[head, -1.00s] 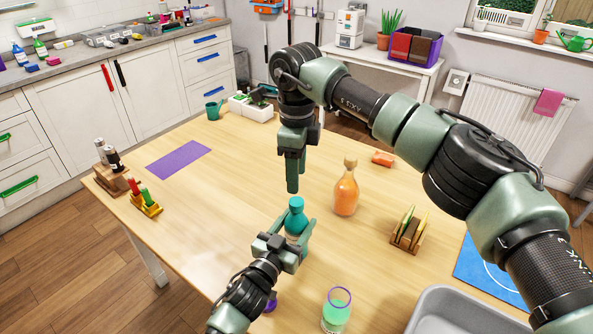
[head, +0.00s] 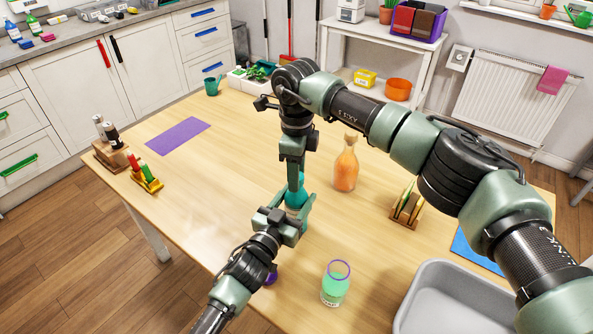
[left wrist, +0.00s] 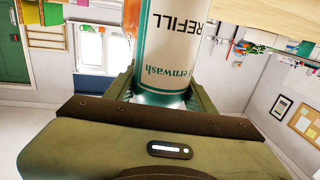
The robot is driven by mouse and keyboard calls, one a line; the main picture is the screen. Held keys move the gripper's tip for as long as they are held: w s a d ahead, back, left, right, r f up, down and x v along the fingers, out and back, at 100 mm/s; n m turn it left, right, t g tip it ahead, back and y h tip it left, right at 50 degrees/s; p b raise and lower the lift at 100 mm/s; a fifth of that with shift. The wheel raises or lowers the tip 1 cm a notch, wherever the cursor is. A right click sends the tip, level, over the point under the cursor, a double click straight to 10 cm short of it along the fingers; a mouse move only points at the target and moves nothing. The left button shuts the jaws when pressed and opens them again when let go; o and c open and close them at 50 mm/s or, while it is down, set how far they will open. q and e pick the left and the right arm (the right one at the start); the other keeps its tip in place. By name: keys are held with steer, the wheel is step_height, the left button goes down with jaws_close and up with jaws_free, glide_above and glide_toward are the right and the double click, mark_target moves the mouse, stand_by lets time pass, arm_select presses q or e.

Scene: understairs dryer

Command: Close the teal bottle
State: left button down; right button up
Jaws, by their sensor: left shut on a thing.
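The teal bottle (head: 296,197) stands upright near the middle of the table in the head view. My left gripper (head: 290,222) is shut around its body. In the left wrist view the bottle's white label (left wrist: 172,45) reads "REFILL" and sits between the left fingers (left wrist: 165,92). My right gripper (head: 296,178) points straight down at the bottle's top, its fingertips at or against it. Its fingers are seen edge-on and hide the top, so I cannot tell whether they grip a cap.
An orange bottle (head: 346,170) stands close at the right. A glass with green liquid (head: 335,288) is in front, with a small purple object (head: 270,276) partly behind my left arm. A rack (head: 407,208) and a grey basin (head: 455,300) lie right.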

jaws_close()
steer(key=o, duration=0.5)
jaws_free()
step_height(320, 180, up, 12)
arm_select(q)
steer(key=shift+c, duration=2.2)
jaws_free()
